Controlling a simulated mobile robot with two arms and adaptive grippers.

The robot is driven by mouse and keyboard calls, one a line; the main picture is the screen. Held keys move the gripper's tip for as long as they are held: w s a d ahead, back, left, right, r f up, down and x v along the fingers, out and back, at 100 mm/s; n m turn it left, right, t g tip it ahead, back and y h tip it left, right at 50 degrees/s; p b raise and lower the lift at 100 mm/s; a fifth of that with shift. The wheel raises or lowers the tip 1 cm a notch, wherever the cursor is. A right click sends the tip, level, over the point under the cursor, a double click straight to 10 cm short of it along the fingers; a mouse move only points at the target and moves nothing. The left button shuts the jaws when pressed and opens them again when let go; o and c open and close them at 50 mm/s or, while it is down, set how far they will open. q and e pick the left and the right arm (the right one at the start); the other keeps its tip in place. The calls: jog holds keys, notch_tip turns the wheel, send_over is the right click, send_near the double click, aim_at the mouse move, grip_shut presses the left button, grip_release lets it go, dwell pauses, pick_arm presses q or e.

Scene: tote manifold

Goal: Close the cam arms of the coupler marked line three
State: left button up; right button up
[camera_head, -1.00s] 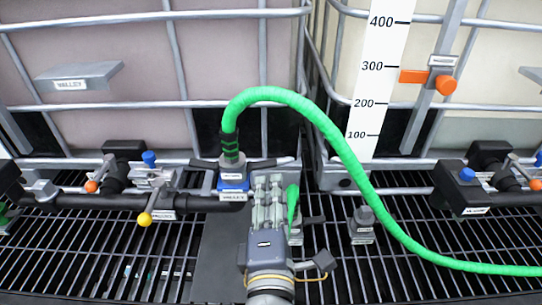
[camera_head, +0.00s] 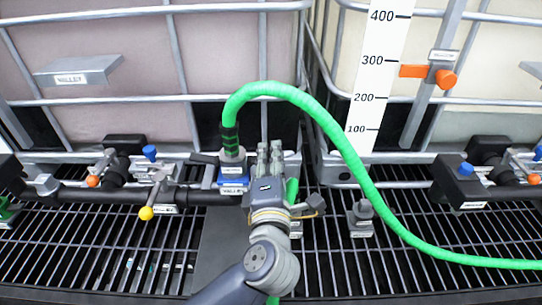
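A grey coupler (camera_head: 232,168) with a blue base and a white label stands upright at the left tank's outlet; I cannot read its label. A green hose (camera_head: 330,128) rises from its top. A dark cam arm (camera_head: 204,159) sticks out to its left. The coupler's right side is partly hidden by my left gripper (camera_head: 270,152). That gripper's grey fingers point away from me, just right of the coupler. They look close together; I cannot tell whether they are shut or touch anything. My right gripper is not in view.
A black pipe with a yellow-knobbed valve handle (camera_head: 147,212) runs left of the coupler. A small grey fitting (camera_head: 361,218) stands on the grating to the right. The hose arches over and runs off right. Caged tanks (camera_head: 170,97) stand behind.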

aim_at(256, 158)
pick_arm(q)
grip_shut()
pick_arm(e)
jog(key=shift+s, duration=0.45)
